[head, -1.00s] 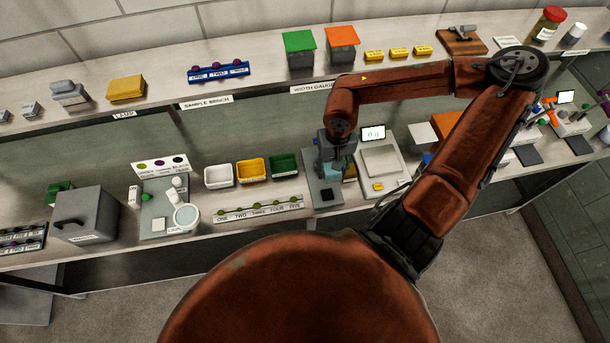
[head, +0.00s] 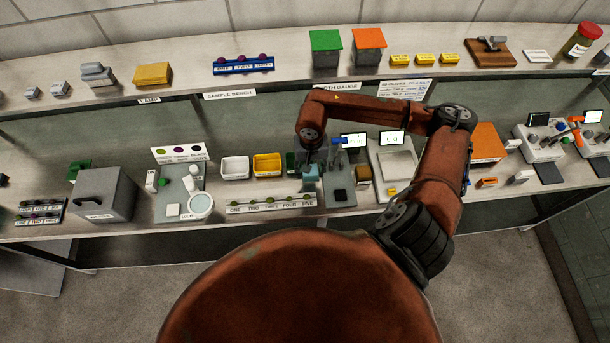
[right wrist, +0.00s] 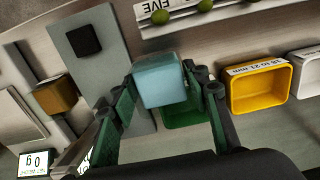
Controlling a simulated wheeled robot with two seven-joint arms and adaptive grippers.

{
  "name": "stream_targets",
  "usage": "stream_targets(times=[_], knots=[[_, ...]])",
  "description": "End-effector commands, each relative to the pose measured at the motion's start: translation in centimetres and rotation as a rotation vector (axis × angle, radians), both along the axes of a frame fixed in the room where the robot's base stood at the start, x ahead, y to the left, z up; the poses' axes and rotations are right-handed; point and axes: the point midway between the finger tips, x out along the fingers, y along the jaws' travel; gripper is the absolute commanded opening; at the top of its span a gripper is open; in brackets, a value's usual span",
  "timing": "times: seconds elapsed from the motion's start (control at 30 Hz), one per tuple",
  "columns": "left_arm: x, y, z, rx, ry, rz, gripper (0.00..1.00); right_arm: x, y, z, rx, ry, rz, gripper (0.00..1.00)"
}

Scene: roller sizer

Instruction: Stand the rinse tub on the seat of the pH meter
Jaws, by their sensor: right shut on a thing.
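My right gripper (head: 311,164) is shut on a pale blue, box-shaped tub, which I take to be the rinse tub (head: 311,173). In the right wrist view the tub (right wrist: 160,80) sits between the two green fingers (right wrist: 160,84), in front of the green bin. It is left of the pH meter's black seat in the head view. The pH meter (head: 341,180) is a grey plate with a small screen behind; its square black seat (head: 340,195) is bare, and shows in the right wrist view (right wrist: 85,40). My left gripper is out of view.
The green bin (right wrist: 185,112) is partly hidden by the gripper. The yellow bin (head: 267,166) and white bin (head: 235,167) stand left of it. A brown block (head: 363,175) and a balance (head: 397,165) are right of the meter. A numbered rack (head: 270,203) lies in front.

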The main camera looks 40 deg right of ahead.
Motion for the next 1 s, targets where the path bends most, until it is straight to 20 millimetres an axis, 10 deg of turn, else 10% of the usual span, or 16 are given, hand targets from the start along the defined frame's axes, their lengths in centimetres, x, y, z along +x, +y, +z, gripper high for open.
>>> stream_targets(times=[0.7,0.73,1.0], knots=[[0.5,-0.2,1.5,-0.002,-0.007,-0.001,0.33,1.5,0.9,-5.2,-0.001,-0.002,0.0,0.16],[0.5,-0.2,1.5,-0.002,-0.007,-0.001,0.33,1.5,0.9,-5.2,-0.001,-0.001,0.0,0.43],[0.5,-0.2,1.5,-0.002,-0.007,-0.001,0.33,1.5,0.9,-5.2,-0.001,-0.001,0.0,0.6]])
